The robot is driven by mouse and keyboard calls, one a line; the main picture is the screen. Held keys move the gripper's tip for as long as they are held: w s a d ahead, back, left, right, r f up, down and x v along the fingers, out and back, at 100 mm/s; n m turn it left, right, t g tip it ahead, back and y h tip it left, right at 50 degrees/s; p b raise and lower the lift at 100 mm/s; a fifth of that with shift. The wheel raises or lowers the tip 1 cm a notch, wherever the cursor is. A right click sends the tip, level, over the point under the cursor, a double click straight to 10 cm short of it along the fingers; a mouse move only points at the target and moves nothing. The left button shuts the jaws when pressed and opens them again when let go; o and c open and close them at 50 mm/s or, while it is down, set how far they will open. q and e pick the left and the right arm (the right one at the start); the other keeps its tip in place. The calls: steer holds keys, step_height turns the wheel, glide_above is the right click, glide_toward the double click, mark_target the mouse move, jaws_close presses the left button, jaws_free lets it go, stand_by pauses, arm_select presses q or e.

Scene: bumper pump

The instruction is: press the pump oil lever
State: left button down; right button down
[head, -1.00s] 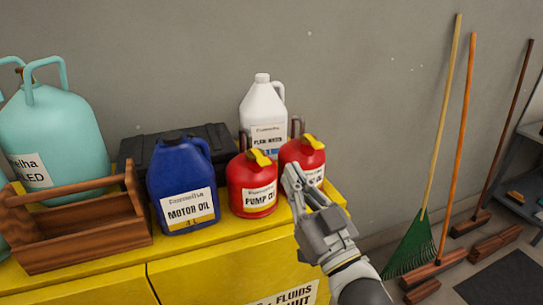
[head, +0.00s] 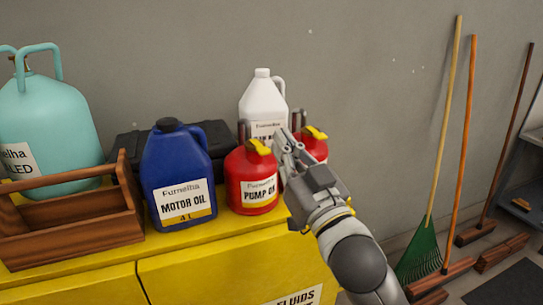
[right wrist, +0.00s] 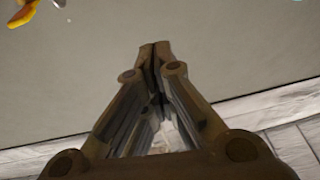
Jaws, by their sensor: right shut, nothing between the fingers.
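A red can labelled PUMP OIL (head: 250,185) stands on the yellow cabinet, with a yellow lever (head: 259,147) on top. A second red can (head: 318,150) with a yellow top stands to its right, partly hidden behind my right gripper. My right gripper (head: 282,140) is shut and empty. In the picture its fingertips are just right of the labelled can's lever and in front of the second can; I cannot tell if they touch anything. The right wrist view shows the closed fingers (right wrist: 155,50). My left gripper is not in view.
On the yellow cabinet (head: 230,265) stand a blue motor oil jug (head: 178,170), a white jug (head: 263,100), a wooden caddy (head: 75,236), a black case (head: 125,147) and a teal tank (head: 45,130). A rake and brooms lean on the wall at right.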

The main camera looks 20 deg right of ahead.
mark_target(258, 147)
steer(key=d+p+x, duration=0.1)
steer(key=p+x, duration=0.2)
steer(key=x, duration=0.3)
steer(key=f, duration=0.2)
steer(key=a+f, duration=0.1)
steer(key=f, duration=0.1)
steer(key=shift+s, duration=0.2)
steer(key=shift+f, duration=0.1)
